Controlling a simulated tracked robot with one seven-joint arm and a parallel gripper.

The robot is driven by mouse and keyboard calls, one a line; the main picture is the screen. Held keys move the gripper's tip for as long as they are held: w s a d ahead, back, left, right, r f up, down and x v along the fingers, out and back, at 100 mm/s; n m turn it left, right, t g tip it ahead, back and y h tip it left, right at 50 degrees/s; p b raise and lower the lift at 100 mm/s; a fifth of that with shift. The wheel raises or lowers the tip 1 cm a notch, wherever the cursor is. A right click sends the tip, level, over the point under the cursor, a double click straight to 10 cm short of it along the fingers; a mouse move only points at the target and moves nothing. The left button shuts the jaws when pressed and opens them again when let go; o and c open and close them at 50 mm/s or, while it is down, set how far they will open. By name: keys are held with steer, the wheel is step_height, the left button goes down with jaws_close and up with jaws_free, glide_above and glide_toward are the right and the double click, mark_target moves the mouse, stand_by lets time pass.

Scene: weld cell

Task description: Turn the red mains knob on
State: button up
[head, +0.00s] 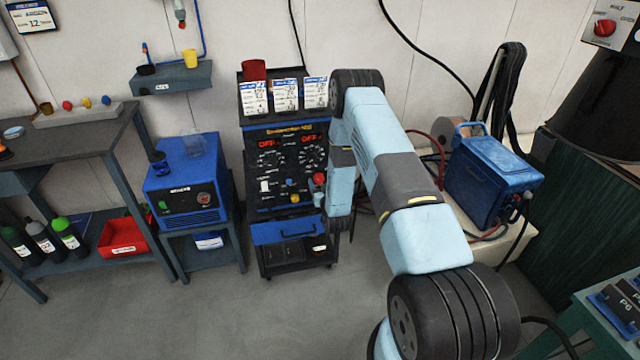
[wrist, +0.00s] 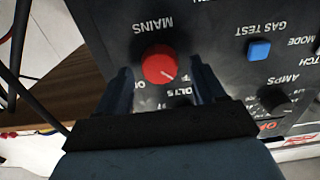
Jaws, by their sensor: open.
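The red mains knob (wrist: 158,64) is on the black front panel of the welder, under upside-down "MAINS" lettering in the wrist view. Its white mark points to the lower right there; the position lettering below is partly covered by the fingers. My gripper (wrist: 162,86) is open, with one dark finger at the left of the knob and one at the right. A gap shows on each side, and I see no contact. In the head view the knob (head: 319,178) shows just left of my arm, which hides most of the gripper.
A blue gas test button (wrist: 259,50) and an amps knob (wrist: 273,100) are on the same panel, right of the fingers. The welder (head: 285,160) stands between a blue machine (head: 186,190) and a blue case (head: 492,178). Another red rotary switch (head: 605,28) is at the upper right.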

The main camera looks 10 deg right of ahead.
steer(key=shift+w, duration=0.3)
steer(key=shift+c, duration=0.3)
steer(key=c, duration=0.9)
steer(key=shift+a, duration=0.1)
steer(key=shift+c, duration=0.3)
